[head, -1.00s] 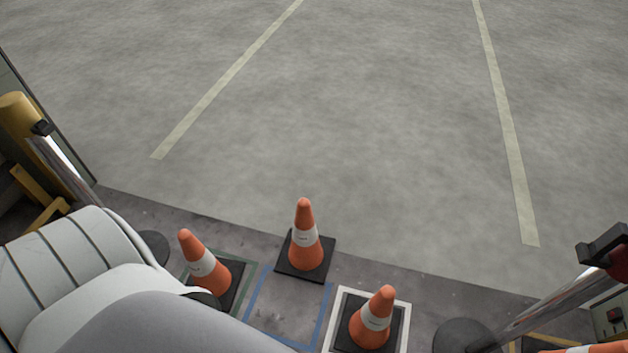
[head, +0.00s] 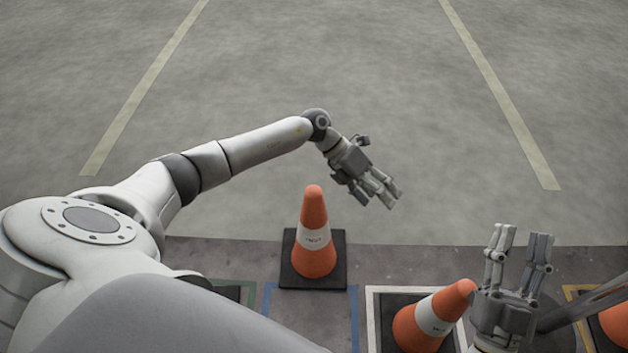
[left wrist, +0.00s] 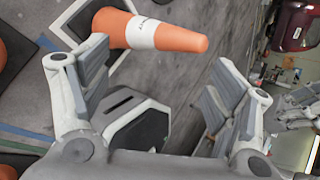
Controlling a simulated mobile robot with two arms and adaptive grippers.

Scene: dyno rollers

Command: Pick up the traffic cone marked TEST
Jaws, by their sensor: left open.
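An orange traffic cone (head: 313,262) with a white band stands upright on a black square base at the middle of the head view. The lettering on its band is too small to read. My left gripper (head: 383,196) is open and empty, above and to the right of this cone. In the left wrist view an orange cone (left wrist: 180,37) lies across the picture beyond the open left fingers (left wrist: 155,85), not between them. A second cone (head: 415,330) stands in a white-outlined square. My right gripper (head: 518,240) is open and empty just right of it, partly covering it.
Another orange cone (head: 613,325) is cut off at the right edge. A blue-outlined floor square (head: 355,310) lies in front of the middle cone. A metal post (head: 600,300) slants in at the right. The concrete floor (head: 440,120) beyond is clear.

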